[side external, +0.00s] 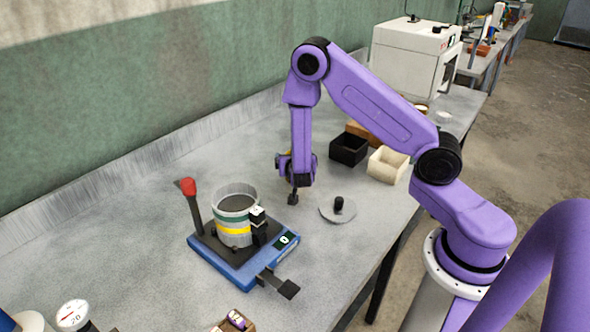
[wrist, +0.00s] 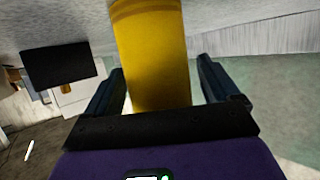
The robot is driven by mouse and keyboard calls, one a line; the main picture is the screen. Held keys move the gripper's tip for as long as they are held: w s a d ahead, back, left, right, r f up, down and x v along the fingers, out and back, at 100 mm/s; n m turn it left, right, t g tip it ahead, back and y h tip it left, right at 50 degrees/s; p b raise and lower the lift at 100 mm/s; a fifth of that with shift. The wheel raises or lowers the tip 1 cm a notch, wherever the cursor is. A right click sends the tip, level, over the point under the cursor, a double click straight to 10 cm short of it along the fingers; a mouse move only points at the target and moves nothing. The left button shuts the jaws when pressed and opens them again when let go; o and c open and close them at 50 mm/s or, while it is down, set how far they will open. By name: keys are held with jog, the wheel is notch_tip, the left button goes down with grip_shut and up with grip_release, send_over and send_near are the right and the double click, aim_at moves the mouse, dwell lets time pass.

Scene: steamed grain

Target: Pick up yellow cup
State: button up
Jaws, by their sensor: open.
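The yellow cup (wrist: 155,55) stands out large in the wrist view, between the two dark fingers of my gripper (wrist: 163,80). The fingers are apart, one on each side of it, and a gap shows on the right side. Contact on the left side is hard to judge.
A blue scale (side external: 262,262) holding a round metal pot (side external: 236,205) stands front left of my gripper. A grey lid with a black knob (side external: 338,208) lies to its right. Black (side external: 349,150) and cream (side external: 388,165) boxes sit behind right. The table's left back is clear.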

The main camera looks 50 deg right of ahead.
jog(key=shift+w+d+f, duration=0.15)
jog(key=shift+w+d, duration=0.1)
jog(key=shift+c, duration=0.4)
grip_shut()
